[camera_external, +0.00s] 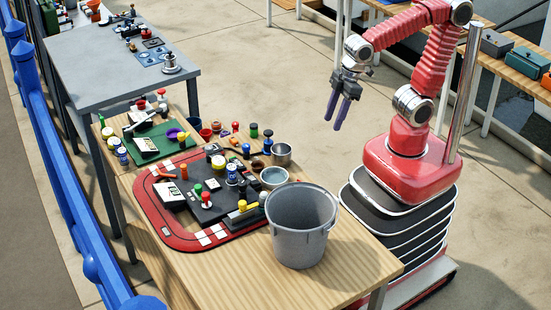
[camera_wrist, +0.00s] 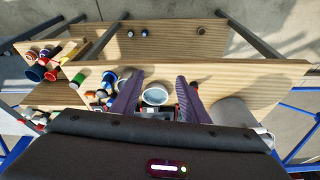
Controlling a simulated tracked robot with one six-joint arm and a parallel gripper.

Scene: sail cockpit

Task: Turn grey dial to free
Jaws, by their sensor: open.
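My gripper (camera_external: 337,112) hangs in the air to the right of the wooden table, fingers pointing down, open and empty. In the wrist view its two purple fingers (camera_wrist: 160,90) stand apart, with a pale round bowl showing between them, farther off. A round grey dial-like piece (camera_external: 171,63) stands near the front right corner of the grey table, far from my gripper. It is too small to read any marking or setting, and I cannot tell for sure that it is the grey dial. I cannot make out a grey dial in the wrist view.
A grey bucket (camera_external: 299,240) stands on the wooden table (camera_external: 345,262). Beside it are a red-rimmed tray (camera_external: 178,240), a small bowl (camera_external: 273,178), a metal cup (camera_external: 281,154) and several coloured knobs. The grey table (camera_external: 90,62) is behind. A blue railing (camera_external: 70,200) runs along the left.

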